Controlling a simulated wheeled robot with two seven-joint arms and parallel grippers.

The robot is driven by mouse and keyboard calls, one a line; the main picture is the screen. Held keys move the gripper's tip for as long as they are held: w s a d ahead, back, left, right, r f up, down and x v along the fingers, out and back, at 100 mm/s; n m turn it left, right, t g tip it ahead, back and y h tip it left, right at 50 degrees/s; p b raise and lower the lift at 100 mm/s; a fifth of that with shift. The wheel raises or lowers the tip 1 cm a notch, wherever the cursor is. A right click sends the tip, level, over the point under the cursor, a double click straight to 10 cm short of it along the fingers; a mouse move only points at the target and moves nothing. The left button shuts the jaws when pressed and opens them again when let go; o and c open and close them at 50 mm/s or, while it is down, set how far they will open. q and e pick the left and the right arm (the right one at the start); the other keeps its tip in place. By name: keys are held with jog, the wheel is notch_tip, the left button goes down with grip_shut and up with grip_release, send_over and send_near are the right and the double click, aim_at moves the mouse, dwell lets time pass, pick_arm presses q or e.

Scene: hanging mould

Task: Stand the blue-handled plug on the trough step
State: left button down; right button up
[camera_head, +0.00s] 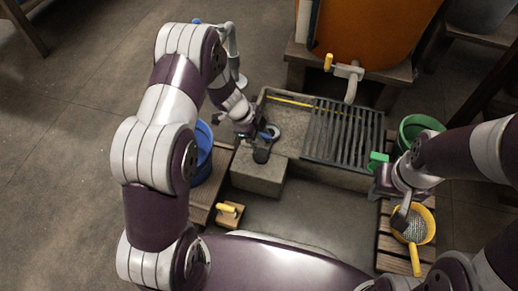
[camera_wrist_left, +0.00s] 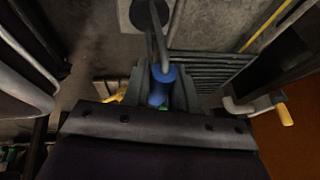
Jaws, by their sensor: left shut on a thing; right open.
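My left gripper (camera_head: 262,143) is shut on the blue handle of the plug (camera_head: 272,131), over the near left end of the stone trough. In the left wrist view the blue handle (camera_wrist_left: 161,85) sits between the two fingers, with a grey rod running up from it. The trough step (camera_head: 257,177) is the grey block at the trough's near left. I cannot tell whether the plug touches it. My right gripper (camera_head: 403,205) is open beside the yellow strainer.
A slatted grate (camera_head: 345,132) covers the right of the trough. A yellow-handled tap (camera_head: 347,72) hangs over it. A blue bucket (camera_head: 203,155) stands left, a green bucket (camera_head: 418,128) right.

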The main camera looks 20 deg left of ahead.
aim_at(259, 153)
pick_arm(q)
jog(key=shift+w+a+f, duration=0.1)
jog(key=shift+a+f, duration=0.15)
jog(key=shift+f, duration=0.15)
notch_tip(259, 153, down, 4)
jog(key=b, duration=0.4)
jog(key=shift+r, duration=0.35)
jog(key=c, duration=0.9)
grip_release()
jog(key=shift+f, duration=0.1)
